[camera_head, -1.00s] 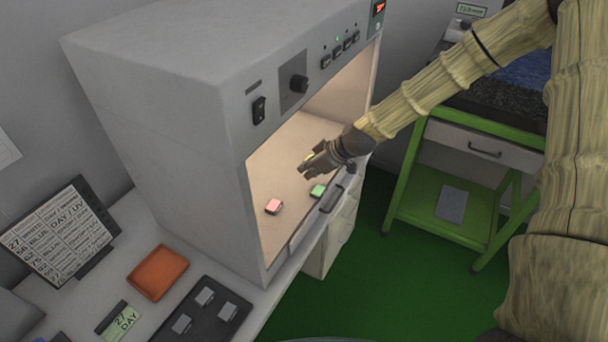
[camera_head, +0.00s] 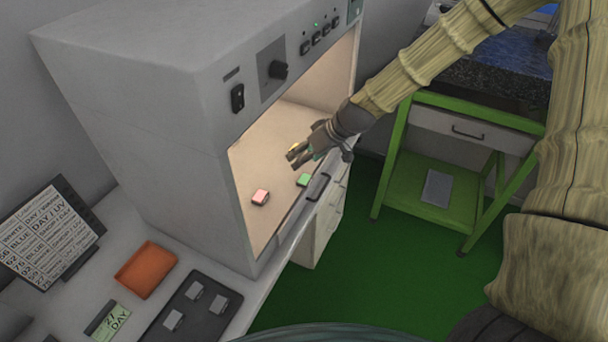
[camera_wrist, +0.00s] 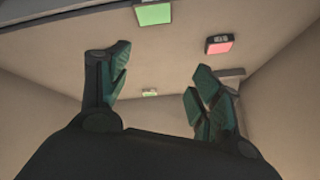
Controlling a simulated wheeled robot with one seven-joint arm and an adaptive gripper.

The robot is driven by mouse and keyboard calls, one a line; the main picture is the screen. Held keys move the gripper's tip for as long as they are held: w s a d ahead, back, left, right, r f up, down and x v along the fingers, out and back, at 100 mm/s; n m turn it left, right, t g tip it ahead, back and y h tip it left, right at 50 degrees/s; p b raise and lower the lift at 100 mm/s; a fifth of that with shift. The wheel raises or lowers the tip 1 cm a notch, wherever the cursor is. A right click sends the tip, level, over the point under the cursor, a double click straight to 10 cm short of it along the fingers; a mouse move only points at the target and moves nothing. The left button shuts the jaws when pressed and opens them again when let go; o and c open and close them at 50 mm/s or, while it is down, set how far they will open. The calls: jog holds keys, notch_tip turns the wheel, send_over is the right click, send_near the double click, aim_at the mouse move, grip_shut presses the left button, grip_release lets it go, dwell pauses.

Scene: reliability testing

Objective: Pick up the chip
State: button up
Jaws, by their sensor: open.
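Two chips lie on the floor of the lit chamber, a pink-red chip (camera_head: 260,198) and a green chip (camera_head: 304,180) to its right near the front edge. The wrist view shows the green chip (camera_wrist: 154,14) at the top and the red chip (camera_wrist: 219,45) to its right. A smaller pale green piece (camera_wrist: 149,92) shows between my fingers, farther off. My gripper (camera_head: 293,156) is inside the chamber opening, beyond the green chip in the head view. Its fingers stand apart in the wrist view (camera_wrist: 158,72), with nothing held. A yellow spot by the fingers is too small to identify.
On the bench are an orange tray (camera_head: 146,270), a black tray (camera_head: 160,333) with grey blocks, and signs. A green cart (camera_head: 400,195) stands right.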

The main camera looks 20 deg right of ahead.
aim_at(306, 179)
jog(key=s+d+m+g+h+p, duration=0.1)
jog(key=s+d+m, duration=0.1)
jog(key=m, duration=1.4)
jog(key=s+d+m+g+h+p, duration=0.1)
jog(key=s+m+p, duration=0.1)
jog(key=m, duration=1.3)
jog(key=shift+w+p+x, duration=0.2)
jog(key=shift+p+x, duration=0.45)
jog(key=shift+x, duration=1.75)
jog(key=shift+w+p+x, duration=0.25)
jog(key=shift+p+x, duration=0.4)
jog(key=shift+x, duration=1.75)
jog(key=shift+d+r, duration=0.1)
jog(key=shift+r, duration=0.05)
jog(key=shift+c, duration=0.2)
jog(key=c, duration=0.9)
